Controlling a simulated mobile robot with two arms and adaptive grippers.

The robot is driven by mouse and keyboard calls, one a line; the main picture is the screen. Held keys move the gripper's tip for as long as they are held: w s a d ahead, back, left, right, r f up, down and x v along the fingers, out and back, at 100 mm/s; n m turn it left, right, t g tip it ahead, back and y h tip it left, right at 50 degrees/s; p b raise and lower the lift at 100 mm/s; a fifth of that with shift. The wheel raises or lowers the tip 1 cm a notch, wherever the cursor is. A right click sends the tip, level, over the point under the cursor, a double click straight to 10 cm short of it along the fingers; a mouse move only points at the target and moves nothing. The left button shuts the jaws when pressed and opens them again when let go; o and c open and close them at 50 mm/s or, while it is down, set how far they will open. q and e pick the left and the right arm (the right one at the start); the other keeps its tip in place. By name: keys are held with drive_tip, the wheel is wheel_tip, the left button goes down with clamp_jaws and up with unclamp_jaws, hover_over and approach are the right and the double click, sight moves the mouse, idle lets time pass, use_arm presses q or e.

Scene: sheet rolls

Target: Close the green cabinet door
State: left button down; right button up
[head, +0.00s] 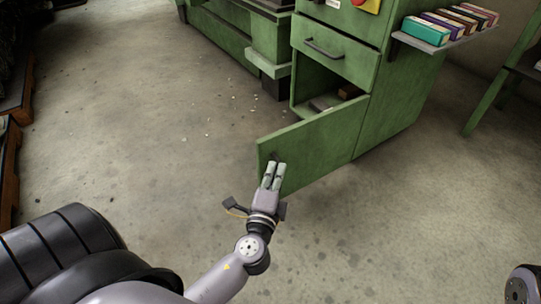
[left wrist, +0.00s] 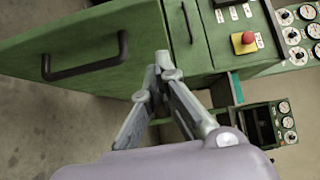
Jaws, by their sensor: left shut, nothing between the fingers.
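The green cabinet door (head: 325,148) stands swung open from the lower part of the green cabinet (head: 398,105), so the compartment (head: 318,82) behind it shows. My left gripper (head: 274,166) is shut and empty. Its fingertips overlap the door's outer face near the free edge in the head view; I cannot tell whether they touch. In the left wrist view, the door (left wrist: 60,40) fills the upper left with its black handle (left wrist: 85,66), and the shut fingertips (left wrist: 164,66) lie to the right of the handle. My right gripper is not in view.
A closed drawer (head: 334,47) sits above the open compartment. A shelf with several coloured boxes (head: 451,25) juts from the cabinet's right side. Green machinery (head: 215,30) stands behind. The concrete floor (head: 150,130) left of the door is free apart from small scraps.

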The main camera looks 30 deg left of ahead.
sight(274, 141)
use_arm(q)
drive_tip(key=shift+w+a+b, duration=0.5)
drive_tip(key=shift+w+a, duration=1.7)
drive_tip(key=shift+a, duration=0.2)
